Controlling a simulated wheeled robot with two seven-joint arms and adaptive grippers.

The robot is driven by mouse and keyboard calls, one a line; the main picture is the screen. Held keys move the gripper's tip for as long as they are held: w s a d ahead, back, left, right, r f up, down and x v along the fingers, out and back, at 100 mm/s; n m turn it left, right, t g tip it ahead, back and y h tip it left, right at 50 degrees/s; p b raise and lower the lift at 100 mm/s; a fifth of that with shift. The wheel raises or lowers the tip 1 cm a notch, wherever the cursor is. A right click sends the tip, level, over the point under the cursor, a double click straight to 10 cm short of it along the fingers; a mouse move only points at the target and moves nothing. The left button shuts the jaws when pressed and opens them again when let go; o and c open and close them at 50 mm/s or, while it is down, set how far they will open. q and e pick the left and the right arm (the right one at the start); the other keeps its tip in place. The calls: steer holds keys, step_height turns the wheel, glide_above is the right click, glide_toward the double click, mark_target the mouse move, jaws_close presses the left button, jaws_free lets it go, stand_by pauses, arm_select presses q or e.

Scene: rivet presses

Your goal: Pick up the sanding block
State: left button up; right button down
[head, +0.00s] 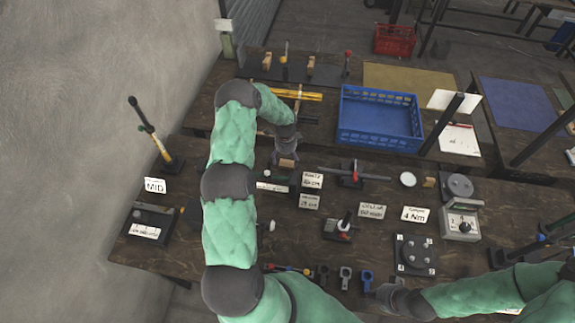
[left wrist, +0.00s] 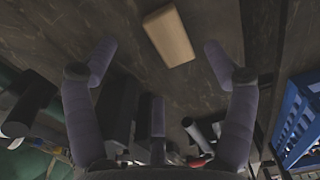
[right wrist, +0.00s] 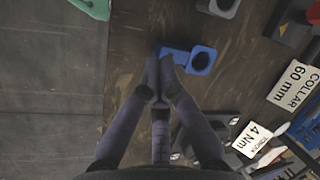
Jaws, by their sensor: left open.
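A tan wooden block, which I take as the sanding block (left wrist: 169,36), lies on the dark tabletop in the left wrist view. It shows in the head view (head: 287,163) just below my left gripper (head: 286,155), partly covered by it. In the left wrist view my left gripper (left wrist: 158,48) is open and empty, its fingers spread to either side of the block's near end, not touching it. My right gripper (head: 376,291) is at the table's front edge.
A blue crate (head: 379,118) stands right of the left gripper. A red-handled tool on a stand (head: 352,175) and label cards (head: 312,180) are close by. A press with a tall lever (head: 152,140) is at left. Other small wooden blocks (head: 267,61) stand at the back.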

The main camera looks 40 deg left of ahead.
mark_target(287, 165)
arm_select(q)
steer(key=shift+w+f, duration=0.15)
steer(key=shift+f, duration=1.15)
steer(key=shift+w+f, duration=0.1)
steer(key=shift+f, duration=1.15)
steer(key=shift+d, duration=0.1)
steer(key=c, duration=1.3)
steer(key=shift+o, duration=0.2)
